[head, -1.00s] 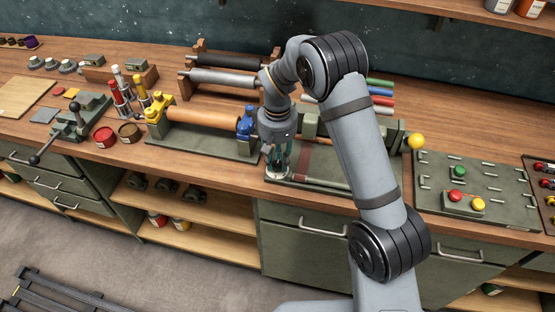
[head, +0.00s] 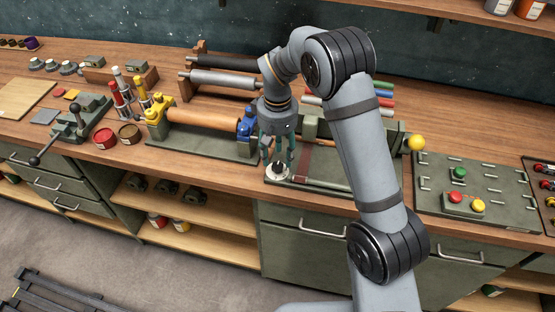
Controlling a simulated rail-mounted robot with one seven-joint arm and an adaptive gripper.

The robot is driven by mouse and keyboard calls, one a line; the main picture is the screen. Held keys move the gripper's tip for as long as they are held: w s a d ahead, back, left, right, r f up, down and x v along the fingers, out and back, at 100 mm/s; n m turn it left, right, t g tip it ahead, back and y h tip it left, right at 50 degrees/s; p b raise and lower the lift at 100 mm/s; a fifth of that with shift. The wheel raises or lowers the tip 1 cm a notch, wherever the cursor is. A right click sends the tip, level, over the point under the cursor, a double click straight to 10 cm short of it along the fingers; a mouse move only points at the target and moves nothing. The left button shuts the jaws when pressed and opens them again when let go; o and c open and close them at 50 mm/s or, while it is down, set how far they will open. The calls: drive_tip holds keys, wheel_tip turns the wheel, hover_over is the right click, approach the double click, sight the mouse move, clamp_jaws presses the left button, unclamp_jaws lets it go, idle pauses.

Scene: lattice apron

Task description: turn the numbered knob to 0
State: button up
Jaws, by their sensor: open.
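The numbered knob (head: 277,172) is a small dark knob on a pale round dial. It sits at the front left corner of a green machine base (head: 318,183) on the bench. The numbers and the pointer are too small to read. My gripper (head: 277,162) points down just above the knob, with its greenish fingers spread apart on either side. It holds nothing. I cannot tell whether a fingertip touches the knob.
A blue clamp (head: 246,125) and a wooden roller (head: 203,118) stand close to the left of my gripper. A yellow ball handle (head: 416,142) and a button panel (head: 472,190) lie to the right. The bench's front edge is close to the knob.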

sight(277, 165)
drive_tip(key=shift+r, duration=2.3)
drive_tip(key=shift+f, duration=0.1)
wheel_tip(277, 165, down, 7)
drive_tip(key=shift+f, duration=0.15)
drive_tip(key=shift+s, duration=0.1)
